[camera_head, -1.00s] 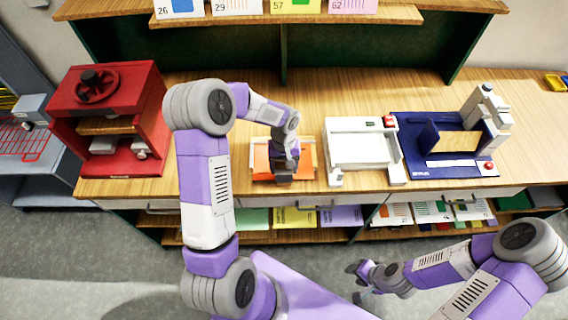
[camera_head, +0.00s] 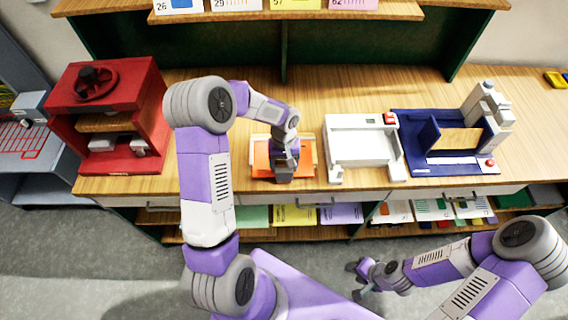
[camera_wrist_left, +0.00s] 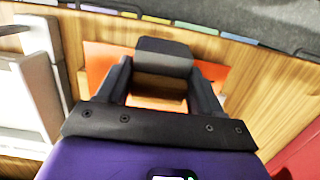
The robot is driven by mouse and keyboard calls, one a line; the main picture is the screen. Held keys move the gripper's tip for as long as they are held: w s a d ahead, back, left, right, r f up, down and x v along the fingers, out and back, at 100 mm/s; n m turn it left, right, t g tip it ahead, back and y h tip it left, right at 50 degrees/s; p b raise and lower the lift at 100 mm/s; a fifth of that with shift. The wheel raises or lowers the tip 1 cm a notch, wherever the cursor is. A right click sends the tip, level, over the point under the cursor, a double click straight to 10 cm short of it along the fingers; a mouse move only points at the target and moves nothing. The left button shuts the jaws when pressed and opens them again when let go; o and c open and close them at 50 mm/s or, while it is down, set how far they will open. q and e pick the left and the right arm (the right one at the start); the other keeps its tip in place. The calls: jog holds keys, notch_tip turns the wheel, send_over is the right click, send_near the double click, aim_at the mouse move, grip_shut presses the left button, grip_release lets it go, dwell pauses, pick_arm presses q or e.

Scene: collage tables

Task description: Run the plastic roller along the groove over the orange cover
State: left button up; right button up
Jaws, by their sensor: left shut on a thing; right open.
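The orange cover (camera_head: 262,160) lies on a pale board on the wooden bench, and it also shows in the left wrist view (camera_wrist_left: 98,62). My left gripper (camera_head: 285,172) points down over the cover's right part. It is shut on a dark grey block (camera_wrist_left: 163,55) between its fingertips, which I take to be the plastic roller. Whether it touches the cover, I cannot tell. The groove is hidden by the gripper and block. My right gripper (camera_head: 358,278) is open and empty, low in front of the bench.
A red press (camera_head: 110,115) stands left on the bench. A white device (camera_head: 362,148) stands just right of the cover, and a blue machine (camera_head: 420,165) with a grey column is further right. Shelves with coloured sheets lie below the bench edge.

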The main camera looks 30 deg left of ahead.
pick_arm(q)
jog(key=shift+f, duration=0.25)
dwell(0.3)
jog(key=shift+w+a+f, duration=0.1)
jog(key=shift+w+a, duration=0.4)
jog(key=shift+w, duration=0.35)
jog(key=shift+w+a, duration=0.5)
jog(key=shift+w, duration=0.3)
jog(key=shift+w+a, duration=0.5)
jog(key=shift+w, duration=0.3)
jog(key=shift+w+a, duration=0.55)
jog(key=shift+w, duration=0.3)
jog(key=shift+w+a, duration=0.5)
jog(key=shift+w, duration=0.35)
jog(key=shift+w+a, duration=0.45)
jog(key=shift+w, duration=0.35)
